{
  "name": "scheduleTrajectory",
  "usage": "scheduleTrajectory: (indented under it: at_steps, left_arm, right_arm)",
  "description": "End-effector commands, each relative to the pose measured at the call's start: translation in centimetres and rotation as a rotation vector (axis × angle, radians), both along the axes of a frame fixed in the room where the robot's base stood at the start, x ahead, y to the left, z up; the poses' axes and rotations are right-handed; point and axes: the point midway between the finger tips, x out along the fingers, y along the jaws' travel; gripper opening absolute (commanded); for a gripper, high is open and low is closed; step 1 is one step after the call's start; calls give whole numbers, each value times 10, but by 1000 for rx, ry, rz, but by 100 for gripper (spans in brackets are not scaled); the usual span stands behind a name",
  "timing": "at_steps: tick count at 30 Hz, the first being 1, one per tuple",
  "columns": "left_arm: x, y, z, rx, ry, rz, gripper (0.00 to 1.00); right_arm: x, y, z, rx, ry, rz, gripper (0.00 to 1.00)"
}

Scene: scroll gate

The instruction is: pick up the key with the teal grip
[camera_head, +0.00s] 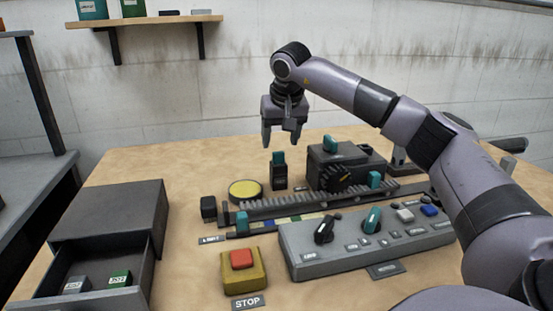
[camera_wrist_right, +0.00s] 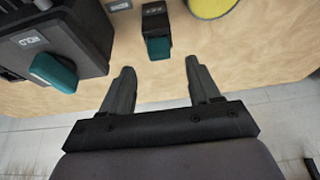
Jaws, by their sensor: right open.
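A teal grip (camera_head: 279,158), which looks like the key's, stands upright in a small black holder (camera_head: 280,178) behind the toothed rack. In the right wrist view the teal grip (camera_wrist_right: 159,48) shows just beyond the gap between the fingers, with the black holder (camera_wrist_right: 155,18) behind it. The key's shaft is hidden. My right gripper (camera_head: 282,138) points down above the holder, open and empty, apart from the grip; its two fingers also show in the wrist view (camera_wrist_right: 159,70). My left gripper is not in view.
A dark box (camera_head: 345,165) with another teal handle (camera_head: 330,144) stands close right of the holder. A yellow disc (camera_head: 245,190) lies left of it. The toothed rack (camera_head: 300,205), grey control panel (camera_head: 365,245), red stop button (camera_head: 242,258) and open drawer (camera_head: 105,225) are nearer.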

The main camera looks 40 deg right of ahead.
Motion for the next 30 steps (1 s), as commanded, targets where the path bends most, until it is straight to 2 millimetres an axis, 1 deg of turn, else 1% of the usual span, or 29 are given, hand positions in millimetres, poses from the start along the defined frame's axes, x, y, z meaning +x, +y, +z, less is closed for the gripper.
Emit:
scheduleTrajectory:
  at_steps: [1, 3, 7, 10, 16, 17, 18, 20, 21, 22, 23, 30]
  left_arm:
    - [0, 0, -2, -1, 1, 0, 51]
    - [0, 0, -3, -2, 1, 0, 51]
    - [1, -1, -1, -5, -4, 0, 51]
    - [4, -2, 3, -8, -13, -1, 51]
    - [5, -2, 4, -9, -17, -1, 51]
    - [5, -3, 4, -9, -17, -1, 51]
    - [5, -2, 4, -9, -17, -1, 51]
    - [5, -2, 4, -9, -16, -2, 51]
    - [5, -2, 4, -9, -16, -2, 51]
    - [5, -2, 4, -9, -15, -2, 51]
    - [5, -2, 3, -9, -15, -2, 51]
    - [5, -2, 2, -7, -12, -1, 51]
  right_arm:
    - [0, -1, -10, -1, 4, 0, 62]
    - [1, -2, -21, -1, 3, -1, 62]
    - [7, -4, -37, 0, 2, 0, 62]
    - [9, -5, -41, 0, 0, 1, 62]
    - [9, -6, -41, 0, -1, 1, 62]
    - [9, -6, -41, 0, -1, 1, 58]
    - [9, -6, -41, 0, 0, 1, 45]
    - [9, -6, -41, 0, 0, 1, 26]
    - [9, -6, -41, 0, 0, 1, 13]
    - [9, -6, -41, 0, 0, 1, 3]
    - [9, -6, -41, 1, 0, 0, 1]
    - [9, -6, -41, 0, -1, 0, 1]
